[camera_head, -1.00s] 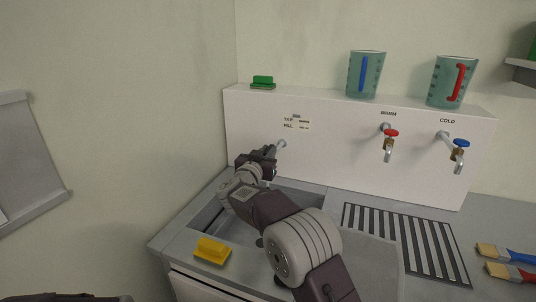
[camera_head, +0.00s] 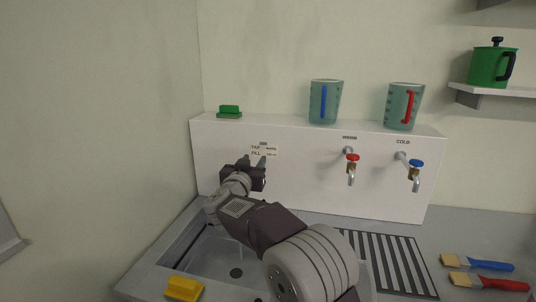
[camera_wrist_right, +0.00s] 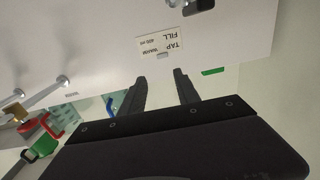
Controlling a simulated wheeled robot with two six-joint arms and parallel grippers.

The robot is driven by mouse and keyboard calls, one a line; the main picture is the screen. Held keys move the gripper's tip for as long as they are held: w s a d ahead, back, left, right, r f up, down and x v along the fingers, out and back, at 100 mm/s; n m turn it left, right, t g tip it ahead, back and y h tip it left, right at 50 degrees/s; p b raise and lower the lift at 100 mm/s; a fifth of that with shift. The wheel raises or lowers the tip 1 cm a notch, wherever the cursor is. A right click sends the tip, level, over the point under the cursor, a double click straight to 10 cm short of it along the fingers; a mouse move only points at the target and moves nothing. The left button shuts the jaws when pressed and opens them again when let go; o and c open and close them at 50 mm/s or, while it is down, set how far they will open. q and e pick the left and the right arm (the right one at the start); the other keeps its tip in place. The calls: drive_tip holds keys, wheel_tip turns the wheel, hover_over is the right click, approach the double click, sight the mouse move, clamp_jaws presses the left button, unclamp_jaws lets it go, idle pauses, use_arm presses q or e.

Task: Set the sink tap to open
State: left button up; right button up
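The warm tap (camera_head: 351,167) with a red handle and the cold tap (camera_head: 415,174) with a blue handle stick out of the white wall panel (camera_head: 300,180). No separate tap shows clearly over the sink (camera_head: 205,257); my right arm covers part of that area. My right gripper (camera_head: 254,163) is in front of the panel, left of both taps, just under the TAP FILL card (camera_head: 264,151). In the right wrist view its two fingers (camera_wrist_right: 160,90) are apart with nothing between them. A dark, cropped part (camera_wrist_right: 200,5) shows at that view's top edge; I cannot tell what it is.
Two measuring jugs (camera_head: 325,102) (camera_head: 403,106) and a green block (camera_head: 229,112) stand on the panel's ledge. A yellow sponge (camera_head: 184,288) lies at the sink's front edge. A striped drain grid (camera_head: 390,262) and brushes (camera_head: 480,263) lie to the right.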

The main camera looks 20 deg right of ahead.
drive_tip(key=s+d+r, duration=0.3)
drive_tip(key=s, duration=0.1)
drive_tip(key=shift+d, duration=0.4)
drive_tip(key=shift+w+r+p, duration=0.1)
drive_tip(key=shift+r+p, duration=0.1)
drive_tip(key=shift+p, duration=0.15)
